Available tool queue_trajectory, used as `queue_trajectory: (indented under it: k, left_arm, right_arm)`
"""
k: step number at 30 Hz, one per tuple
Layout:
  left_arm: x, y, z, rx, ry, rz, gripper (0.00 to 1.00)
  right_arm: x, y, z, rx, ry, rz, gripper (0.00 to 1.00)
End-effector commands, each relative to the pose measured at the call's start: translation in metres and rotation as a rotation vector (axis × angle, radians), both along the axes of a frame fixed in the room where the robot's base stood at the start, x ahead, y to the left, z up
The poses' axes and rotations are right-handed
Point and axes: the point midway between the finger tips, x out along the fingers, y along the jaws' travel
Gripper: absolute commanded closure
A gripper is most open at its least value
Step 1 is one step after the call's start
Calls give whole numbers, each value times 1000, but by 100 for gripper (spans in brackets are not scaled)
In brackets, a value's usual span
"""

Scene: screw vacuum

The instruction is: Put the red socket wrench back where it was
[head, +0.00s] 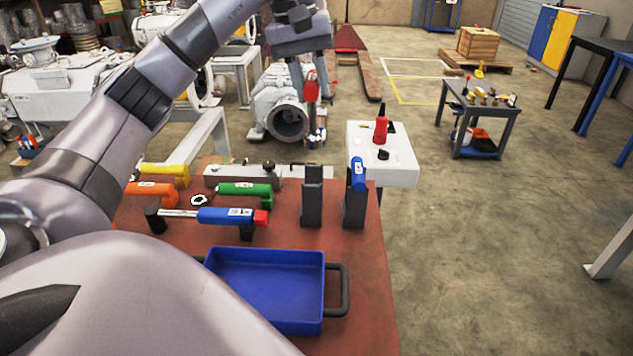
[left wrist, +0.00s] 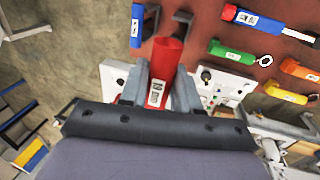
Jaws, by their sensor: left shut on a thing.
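The red socket wrench (head: 311,86) hangs upright, its red handle up, in my left gripper (head: 304,90) above the far side of the red-brown table (head: 360,290). In the left wrist view the red handle (left wrist: 165,72) sits between the two fingers of the left gripper (left wrist: 163,85). Two dark upright holders stand at the table's right part. The left holder (head: 312,200) has nothing in its top. The right holder (head: 354,212) bears a blue-handled tool (head: 357,174). My right gripper is not in view.
Orange (head: 152,188), yellow (head: 168,170) and green (head: 243,189) handled tools lie at the table's left. A blue-handled tool (head: 225,215) rests on supports before them. A blue tray (head: 268,285) lies in front. A white block (head: 400,170) bears a red bottle-like thing (head: 381,128).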

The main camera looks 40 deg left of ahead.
Motion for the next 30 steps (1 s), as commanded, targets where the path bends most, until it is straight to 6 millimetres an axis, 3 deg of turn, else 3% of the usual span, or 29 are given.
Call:
queue_trajectory:
  k: [1,7,15,30]
  left_arm:
    - [0,0,-20,-1,4,-1,100]
    - [0,0,-63,-1,3,-1,100]
    - [-1,0,-114,1,1,1,100]
    - [0,0,-165,1,-1,0,100]
  right_arm:
    - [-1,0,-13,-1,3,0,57]
    - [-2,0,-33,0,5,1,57]
    - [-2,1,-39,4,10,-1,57]
    - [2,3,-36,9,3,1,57]
